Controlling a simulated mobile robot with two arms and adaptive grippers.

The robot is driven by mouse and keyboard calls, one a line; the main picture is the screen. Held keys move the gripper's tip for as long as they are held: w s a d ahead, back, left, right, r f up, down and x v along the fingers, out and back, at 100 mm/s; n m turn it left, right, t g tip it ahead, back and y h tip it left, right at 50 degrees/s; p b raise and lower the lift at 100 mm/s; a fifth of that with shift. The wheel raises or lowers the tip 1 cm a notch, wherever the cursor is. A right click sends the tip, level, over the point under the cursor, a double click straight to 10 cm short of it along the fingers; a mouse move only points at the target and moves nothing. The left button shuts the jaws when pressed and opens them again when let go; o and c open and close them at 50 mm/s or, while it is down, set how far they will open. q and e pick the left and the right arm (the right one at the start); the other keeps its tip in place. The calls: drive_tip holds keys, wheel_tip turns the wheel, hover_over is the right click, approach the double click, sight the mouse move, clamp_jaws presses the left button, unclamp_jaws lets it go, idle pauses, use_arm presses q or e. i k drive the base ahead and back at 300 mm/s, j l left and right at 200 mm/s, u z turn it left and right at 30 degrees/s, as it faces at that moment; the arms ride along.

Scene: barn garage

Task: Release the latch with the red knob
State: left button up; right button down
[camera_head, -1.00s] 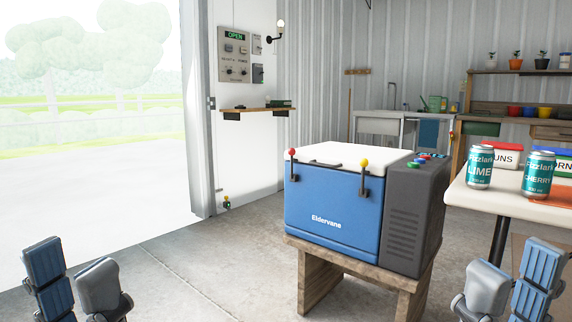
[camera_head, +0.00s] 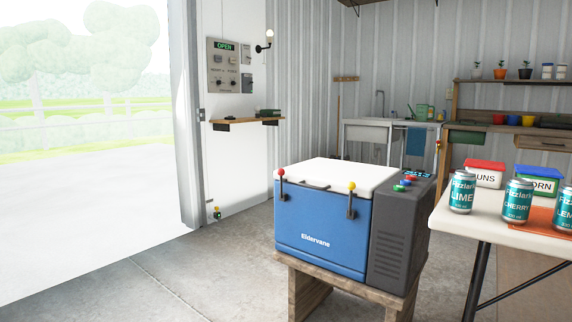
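A blue cooler (camera_head: 318,223) with a white lid (camera_head: 334,174) and a dark grey side unit (camera_head: 400,232) stands on a wooden stand (camera_head: 306,296). The lid looks closed. On its front left is a latch with a red knob (camera_head: 280,173) at the top; the lever stands upright against the front. A second upright latch with a yellow knob (camera_head: 351,187) is on the front right. Neither of my grippers shows in the head view now.
A white table (camera_head: 465,220) at the right holds several cans (camera_head: 517,202) and two bins, one red-lidded (camera_head: 484,174). A wall shelf (camera_head: 245,121) and control panel (camera_head: 223,66) are at the back left. The concrete floor left of the cooler is clear.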

sight(281, 172)
drive_tip(key=i+j+z, duration=0.1)
drive_tip(key=i+j, duration=1.3)
drive_tip(key=i+j+z, duration=0.15)
drive_tip(key=i+j, duration=0.55)
drive_tip(key=j, duration=0.2)
